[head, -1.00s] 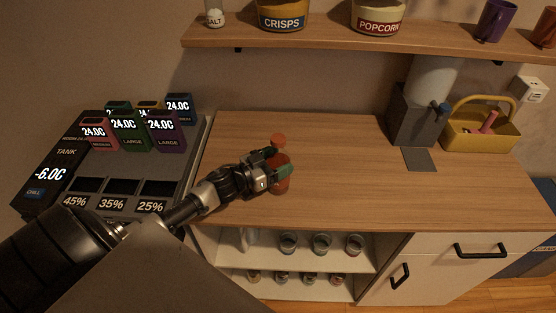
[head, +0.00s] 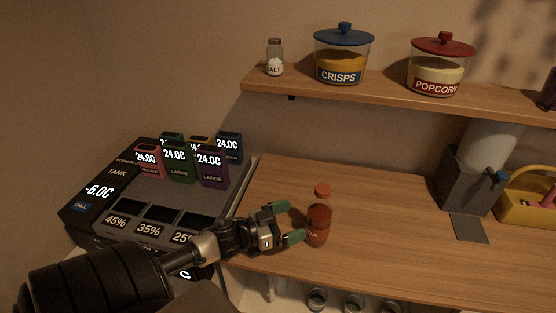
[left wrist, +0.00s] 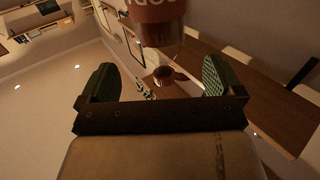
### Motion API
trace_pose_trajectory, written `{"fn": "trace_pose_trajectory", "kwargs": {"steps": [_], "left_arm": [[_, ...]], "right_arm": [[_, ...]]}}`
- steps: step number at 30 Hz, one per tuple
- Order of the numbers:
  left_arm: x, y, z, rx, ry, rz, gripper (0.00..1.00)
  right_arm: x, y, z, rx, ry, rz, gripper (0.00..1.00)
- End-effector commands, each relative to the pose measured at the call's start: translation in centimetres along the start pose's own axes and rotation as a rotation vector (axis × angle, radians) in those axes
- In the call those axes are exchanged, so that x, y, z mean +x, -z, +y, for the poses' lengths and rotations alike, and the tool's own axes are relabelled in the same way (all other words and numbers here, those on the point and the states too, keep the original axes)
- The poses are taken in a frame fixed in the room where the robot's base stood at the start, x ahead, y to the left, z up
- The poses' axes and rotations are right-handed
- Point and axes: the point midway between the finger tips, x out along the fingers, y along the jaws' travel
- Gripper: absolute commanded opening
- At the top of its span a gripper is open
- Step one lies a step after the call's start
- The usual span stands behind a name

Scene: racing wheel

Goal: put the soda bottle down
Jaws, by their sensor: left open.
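The soda bottle (head: 318,224), reddish brown with an orange-red cap, stands upright on the wooden counter (head: 390,225). My left gripper (head: 287,222) is open just left of the bottle, its two green-padded fingers spread and pointing at it. The bottle looks clear of the fingers, though one fingertip is very near its side in the head view. In the left wrist view the bottle (left wrist: 160,20) shows at the top edge, beyond the open fingers, partly cut off by the frame. My right gripper is in neither view.
A dark cooling unit with displays (head: 100,190) and several coloured blocks stands left of the counter. A shelf (head: 400,100) with a salt shaker and two jars hangs above. A grey dispenser (head: 465,180) and yellow basket (head: 530,205) stand right. The counter's middle is clear.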

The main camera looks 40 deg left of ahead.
Motion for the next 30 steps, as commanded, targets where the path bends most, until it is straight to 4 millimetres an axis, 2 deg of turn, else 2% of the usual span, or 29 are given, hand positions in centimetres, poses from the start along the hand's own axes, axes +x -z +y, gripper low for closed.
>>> {"fn": "trace_pose_trajectory", "kwargs": {"steps": [3, 9, 30], "left_arm": [[-1.9, -0.2, 0.0, 0.0, 0.0, -0.003, 0.95], [-3.4, 0.0, 0.0, 0.001, 0.0, 0.0, 0.95], [-3.5, 0.1, 0.0, 0.001, 0.0, 0.001, 0.95]], "right_arm": [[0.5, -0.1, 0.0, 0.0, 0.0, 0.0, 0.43], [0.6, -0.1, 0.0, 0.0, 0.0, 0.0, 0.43], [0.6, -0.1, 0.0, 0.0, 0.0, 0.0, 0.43]]}}
